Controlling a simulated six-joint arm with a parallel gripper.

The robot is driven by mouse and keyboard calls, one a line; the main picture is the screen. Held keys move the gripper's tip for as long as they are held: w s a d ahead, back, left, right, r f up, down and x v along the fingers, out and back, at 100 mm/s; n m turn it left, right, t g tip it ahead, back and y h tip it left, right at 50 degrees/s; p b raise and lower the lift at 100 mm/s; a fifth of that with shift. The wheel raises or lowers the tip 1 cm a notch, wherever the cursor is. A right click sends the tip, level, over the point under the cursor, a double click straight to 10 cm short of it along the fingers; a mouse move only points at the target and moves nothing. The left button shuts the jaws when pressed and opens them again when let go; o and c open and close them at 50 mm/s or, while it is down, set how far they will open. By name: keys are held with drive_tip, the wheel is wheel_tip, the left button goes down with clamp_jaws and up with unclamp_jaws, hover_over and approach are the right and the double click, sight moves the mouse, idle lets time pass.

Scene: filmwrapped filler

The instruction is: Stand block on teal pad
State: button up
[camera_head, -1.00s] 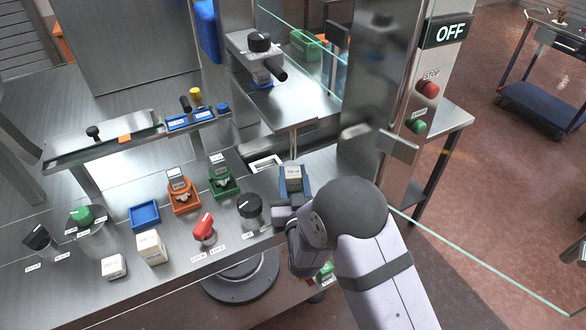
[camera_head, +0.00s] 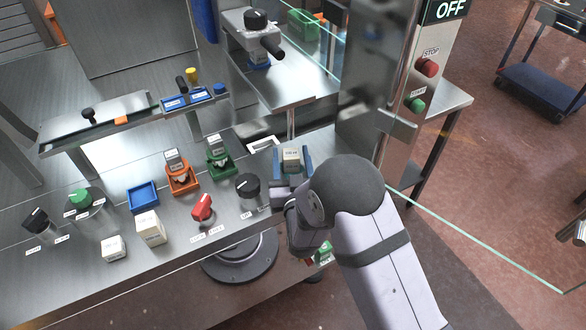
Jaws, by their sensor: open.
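My gripper (camera_head: 293,164) is at the back right of the steel counter, its blue fingers apart. A small beige block (camera_head: 291,155) with a printed label stands upright between the fingers. I cannot tell whether the fingers touch it. The teal pad cannot be made out; what is under the block is hidden by the gripper.
A blue tray (camera_head: 143,208), an orange holder (camera_head: 182,187) and a green holder (camera_head: 219,168) stand left of my gripper. A red knob (camera_head: 202,208) and a black knob (camera_head: 248,186) are nearer. A steel post (camera_head: 375,90) rises behind on the right.

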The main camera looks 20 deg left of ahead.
drive_tip(key=shift+s+d+b, duration=0.15)
drive_tip(key=shift+s+b, duration=0.2)
drive_tip(key=shift+s, duration=0.15)
drive_tip(key=b+v, duration=0.4)
drive_tip(key=v, duration=0.6)
drive_tip(key=shift+w, duration=0.1)
drive_tip(key=shift+s+d, duration=0.25)
drive_tip(key=shift+s, duration=0.3)
drive_tip(key=shift+w+r, duration=0.15)
